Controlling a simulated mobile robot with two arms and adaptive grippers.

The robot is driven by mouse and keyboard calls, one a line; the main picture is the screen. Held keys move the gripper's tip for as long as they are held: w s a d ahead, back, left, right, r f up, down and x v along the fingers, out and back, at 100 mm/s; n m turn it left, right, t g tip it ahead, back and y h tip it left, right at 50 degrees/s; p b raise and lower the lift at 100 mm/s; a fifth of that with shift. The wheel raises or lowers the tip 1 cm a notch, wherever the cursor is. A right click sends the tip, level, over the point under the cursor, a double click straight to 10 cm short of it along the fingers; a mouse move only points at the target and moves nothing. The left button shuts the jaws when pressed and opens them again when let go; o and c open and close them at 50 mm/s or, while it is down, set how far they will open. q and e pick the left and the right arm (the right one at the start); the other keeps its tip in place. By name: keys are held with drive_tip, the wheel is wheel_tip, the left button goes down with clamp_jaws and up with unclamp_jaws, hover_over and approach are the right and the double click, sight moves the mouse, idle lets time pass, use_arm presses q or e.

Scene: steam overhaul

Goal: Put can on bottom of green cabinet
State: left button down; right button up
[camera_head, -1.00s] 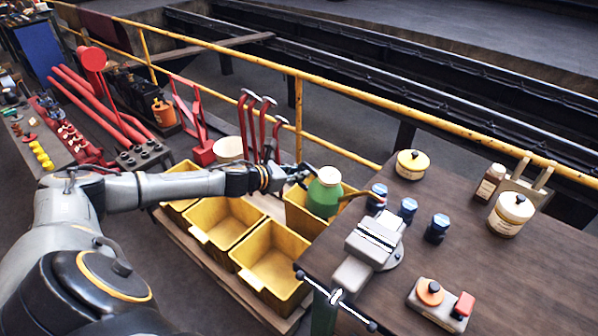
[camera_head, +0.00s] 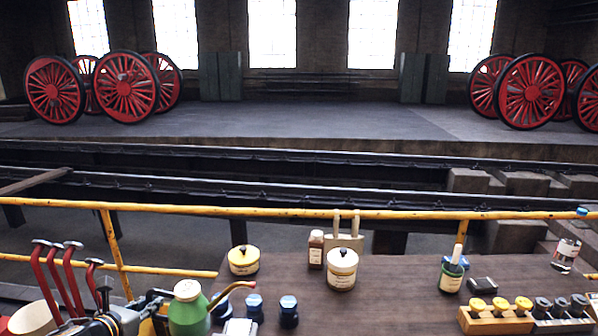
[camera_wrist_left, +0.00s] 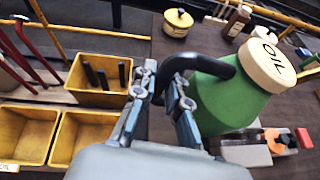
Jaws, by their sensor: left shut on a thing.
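The green oil can (camera_head: 188,310) has a cream lid and a copper-coloured spout pointing right. It is at the bottom of the head view, in front of the workbench's left end. In the left wrist view the can (camera_wrist_left: 228,110) shows its lid marked OIL and its black handle. My left gripper (camera_head: 158,302) is left of the can. In the wrist view my left gripper (camera_wrist_left: 168,85) is shut on the can's handle. My right gripper is not in view. Two dark greenish upright boxes stand by the far wall; I cannot tell if either is the green cabinet.
The workbench (camera_head: 400,285) holds a yellow-lidded pot (camera_head: 243,260), a cream jar (camera_head: 342,268), blue jars (camera_head: 288,312) and a wooden rack (camera_head: 495,322). A yellow railing (camera_head: 150,208) runs behind it, with rails and red wheels beyond. Yellow bins (camera_wrist_left: 85,135) are at left in the wrist view.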

sight(185, 299)
use_arm(q)
drive_tip(key=shift+n+y, duration=0.4)
drive_tip(key=shift+n, duration=0.1)
drive_tip(key=d+r+b, duration=0.1)
drive_tip(key=d, duration=0.2)
drive_tip(key=s+d+r+b, duration=0.1)
drive_tip(key=d+r, duration=0.1)
drive_tip(key=d, duration=0.1)
drive_tip(key=d+r+b, duration=0.1)
drive_tip(key=d+b, duration=0.1)
drive_tip(key=d, duration=0.2)
drive_tip(key=shift+s+d+r, duration=0.1)
drive_tip(key=shift+s+r, duration=0.15)
drive_tip(key=shift+s, duration=0.1)
drive_tip(key=s+d+r+b, duration=0.3)
drive_tip(key=s+d, duration=0.3)
drive_tip(key=s, duration=0.3)
drive_tip(key=shift+s+d+r+n+y+b, duration=0.2)
drive_tip(key=shift+r+n+y+b, duration=0.15)
drive_tip(key=shift+b, duration=0.2)
drive_tip(key=shift+r, duration=0.1)
